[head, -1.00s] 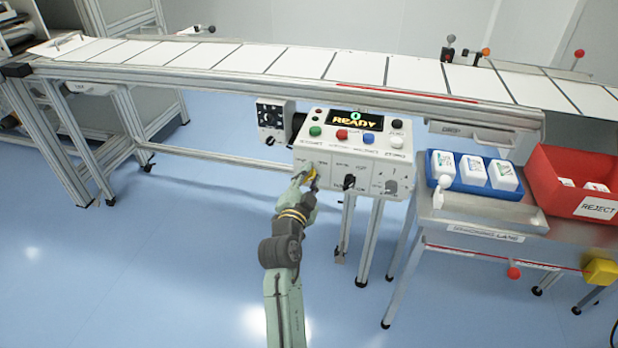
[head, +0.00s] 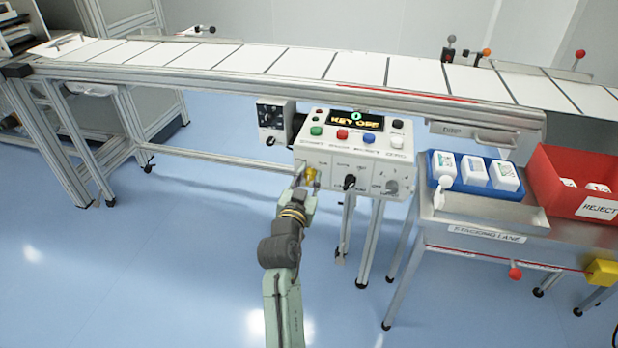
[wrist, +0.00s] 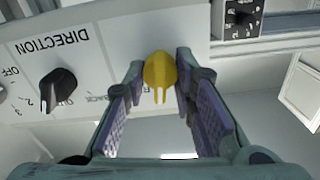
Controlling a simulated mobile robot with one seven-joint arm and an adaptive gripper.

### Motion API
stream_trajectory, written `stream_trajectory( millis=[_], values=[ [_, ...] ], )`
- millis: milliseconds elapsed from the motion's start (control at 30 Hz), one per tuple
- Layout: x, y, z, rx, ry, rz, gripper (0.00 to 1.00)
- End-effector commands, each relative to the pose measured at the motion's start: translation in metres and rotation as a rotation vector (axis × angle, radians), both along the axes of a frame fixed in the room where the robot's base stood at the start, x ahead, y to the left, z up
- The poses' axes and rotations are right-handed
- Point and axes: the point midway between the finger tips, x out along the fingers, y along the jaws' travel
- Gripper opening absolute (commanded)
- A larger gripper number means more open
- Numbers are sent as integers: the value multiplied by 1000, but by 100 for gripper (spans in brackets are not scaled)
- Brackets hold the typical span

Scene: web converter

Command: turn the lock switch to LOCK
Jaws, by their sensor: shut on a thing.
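The yellow lock switch (head: 311,175) sits on the left of the front face of the white control box (head: 328,163). My gripper (head: 308,180) is at it, and the wrist view shows the switch (wrist: 159,72) between my two fingertips (wrist: 160,82), with the fingers shut on it. Its narrow pronged end points down in the wrist view. No LOCK lettering can be read around it. The display (head: 356,120) on top of the box reads "KEY OFF".
A black knob (head: 349,182) is right of the switch; in the wrist view a black knob (wrist: 59,91) is near "DIRECTION". Coloured buttons, including a red one (head: 342,134), are above. The conveyor (head: 260,62) runs behind. A blue tray (head: 474,186) and red reject bin (head: 540,178) stand right.

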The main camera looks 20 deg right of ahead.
Motion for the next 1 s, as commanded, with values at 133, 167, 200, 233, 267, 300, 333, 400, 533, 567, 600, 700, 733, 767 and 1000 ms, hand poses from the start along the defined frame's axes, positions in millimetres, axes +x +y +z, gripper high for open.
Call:
stream_trajectory(
  millis=[133,167,200,233,267,300,333,400,533,567,600,700,733,767,1000],
  values=[
    [1,1,1,-114,78,2,0],
    [1,2,1,-139,93,2,0],
    [1,2,1,-170,115,2,0],
    [1,2,2,-194,131,2,0],
    [1,2,2,-218,146,2,0],
    [1,2,2,-249,167,2,0],
    [1,2,2,-273,183,2,0],
    [1,2,2,-328,220,3,0],
    [1,2,2,-428,289,2,0],
    [1,2,2,-451,304,2,0],
    [1,2,2,-481,325,2,0],
    [2,3,2,-551,371,3,0],
    [2,3,2,-571,384,3,0],
    [2,3,2,-589,396,2,0],
    [2,3,1,-709,478,2,0]
  ],
)
